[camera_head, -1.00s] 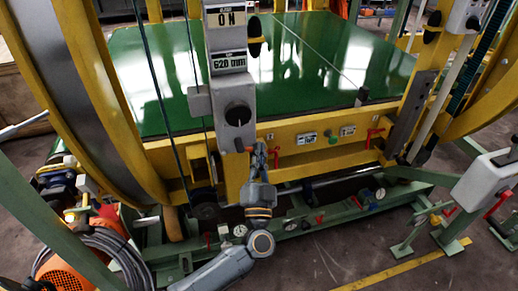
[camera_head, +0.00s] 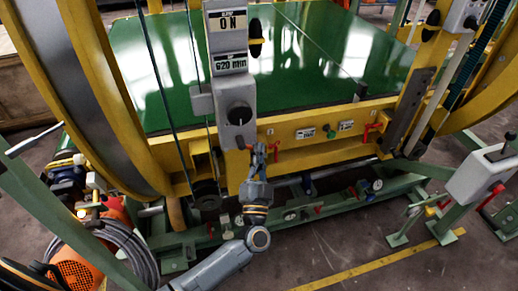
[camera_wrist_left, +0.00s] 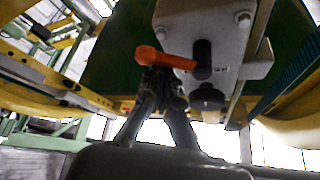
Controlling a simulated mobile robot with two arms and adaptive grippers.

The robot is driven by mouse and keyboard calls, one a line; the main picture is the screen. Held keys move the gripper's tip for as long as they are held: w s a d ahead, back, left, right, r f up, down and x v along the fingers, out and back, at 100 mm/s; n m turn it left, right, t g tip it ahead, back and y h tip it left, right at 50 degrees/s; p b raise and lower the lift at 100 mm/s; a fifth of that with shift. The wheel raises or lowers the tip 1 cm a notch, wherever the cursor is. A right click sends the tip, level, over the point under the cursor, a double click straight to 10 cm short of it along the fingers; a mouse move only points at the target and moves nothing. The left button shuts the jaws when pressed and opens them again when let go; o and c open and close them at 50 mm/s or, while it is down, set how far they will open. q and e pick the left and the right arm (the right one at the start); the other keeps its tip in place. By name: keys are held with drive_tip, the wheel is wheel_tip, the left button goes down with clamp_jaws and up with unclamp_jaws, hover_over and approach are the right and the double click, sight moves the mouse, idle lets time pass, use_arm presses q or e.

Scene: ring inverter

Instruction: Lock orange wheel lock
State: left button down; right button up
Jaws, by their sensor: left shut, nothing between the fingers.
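In the left wrist view an orange lever (camera_wrist_left: 166,59) sticks out to the left from a dark pivot on a grey box. It lies just beyond my left fingertips (camera_wrist_left: 160,76), overlapping them in the picture; I cannot tell whether they touch. In the head view my left gripper (camera_head: 258,152) is shut and empty, pointing up at the lower right of the grey control box (camera_head: 236,112). The orange lever is mostly hidden there by the gripper. My right gripper is not in view.
A yellow frame (camera_head: 300,158) with small red valve handles (camera_head: 371,131) runs behind my gripper. A green panel (camera_head: 290,75) lies beyond it. Large yellow rings stand at both sides. A grey box (camera_head: 482,178) on a green post stands at right.

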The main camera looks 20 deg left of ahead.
use_arm(q)
drive_tip(key=a+f+m+g+h+p, duration=0.1)
drive_tip(key=m+p, duration=0.3)
drive_tip(key=p, duration=0.2)
drive_tip(key=s+m+g+h+p, duration=0.1)
drive_tip(key=m+h+p, duration=0.1)
drive_tip(key=m+p, duration=0.2)
drive_tip(key=a+f+m+g+h+p, duration=0.1)
drive_tip(key=m+p, duration=0.2)
drive_tip(key=p, duration=0.6)
drive_tip(key=shift+s+a+f+m+g+h, duration=0.3)
drive_tip(key=shift+s+f+m+g+h, duration=0.05)
drive_tip(key=shift+s+m+g+h, duration=0.05)
drive_tip(key=shift+a, duration=0.1)
